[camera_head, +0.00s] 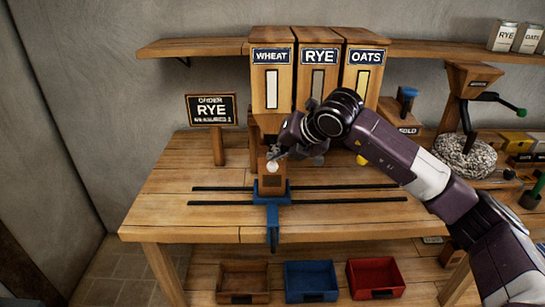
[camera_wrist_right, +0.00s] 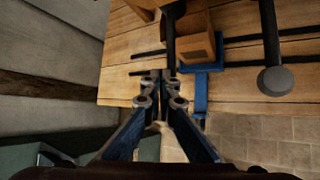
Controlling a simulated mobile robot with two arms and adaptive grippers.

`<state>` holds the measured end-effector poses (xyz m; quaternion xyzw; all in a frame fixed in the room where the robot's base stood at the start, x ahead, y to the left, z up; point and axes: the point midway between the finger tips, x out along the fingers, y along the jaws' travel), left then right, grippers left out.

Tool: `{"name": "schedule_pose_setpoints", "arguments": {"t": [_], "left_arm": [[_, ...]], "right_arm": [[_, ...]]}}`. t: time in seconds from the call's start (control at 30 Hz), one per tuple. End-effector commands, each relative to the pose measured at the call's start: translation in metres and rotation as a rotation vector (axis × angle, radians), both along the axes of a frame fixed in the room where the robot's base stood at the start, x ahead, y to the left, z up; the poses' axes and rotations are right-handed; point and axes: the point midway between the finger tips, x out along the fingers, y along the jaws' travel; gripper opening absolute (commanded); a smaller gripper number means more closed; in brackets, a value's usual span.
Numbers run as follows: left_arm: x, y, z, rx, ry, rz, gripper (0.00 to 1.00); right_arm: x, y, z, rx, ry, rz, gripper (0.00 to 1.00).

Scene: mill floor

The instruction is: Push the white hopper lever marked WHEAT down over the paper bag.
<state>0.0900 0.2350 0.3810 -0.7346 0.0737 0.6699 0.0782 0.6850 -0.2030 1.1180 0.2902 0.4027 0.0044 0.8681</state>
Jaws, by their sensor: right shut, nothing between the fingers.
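The WHEAT hopper (camera_head: 272,78) stands leftmost of three wooden hoppers at the back of the table. A small white knob (camera_head: 272,167), which looks like the WHEAT lever's end, shows below it, in front of the brown paper bag (camera_head: 271,183). The bag sits on a blue carriage (camera_head: 272,195) on dark rails; it also shows in the wrist view (camera_wrist_right: 197,42). My right gripper (camera_head: 277,153) is at the white knob, partly hidden by its own wrist; I cannot tell whether they touch. In the wrist view its fingers (camera_wrist_right: 160,78) are shut and empty. My left gripper is out of view.
A grey lever knob (camera_head: 318,160) and a yellow one (camera_head: 362,160) hang below the RYE (camera_head: 318,80) and OATS (camera_head: 363,80) hoppers, close to my wrist. An order sign (camera_head: 211,109) reads RYE. Bins stand below.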

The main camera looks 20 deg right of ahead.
Motion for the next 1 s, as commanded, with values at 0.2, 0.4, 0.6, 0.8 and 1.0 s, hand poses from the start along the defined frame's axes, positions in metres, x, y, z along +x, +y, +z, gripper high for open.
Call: {"name": "schedule_pose_setpoints", "arguments": {"t": [0.2,0.4,0.6,0.8,1.0], "left_arm": [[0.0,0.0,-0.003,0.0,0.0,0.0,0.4],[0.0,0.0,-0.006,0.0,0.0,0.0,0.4],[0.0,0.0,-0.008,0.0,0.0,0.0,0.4],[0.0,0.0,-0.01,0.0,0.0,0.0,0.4],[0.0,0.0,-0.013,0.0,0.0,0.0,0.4]], "right_arm": [[0.0,0.0,-0.004,0.0,0.001,0.0,0.0],[0.0,0.0,-0.007,0.0,0.002,0.001,0.0],[0.0,0.0,-0.009,0.0,0.002,0.001,0.0],[0.0,0.0,-0.012,0.0,0.002,0.001,0.0],[0.0,0.0,-0.014,0.0,0.002,0.001,0.0]]}}
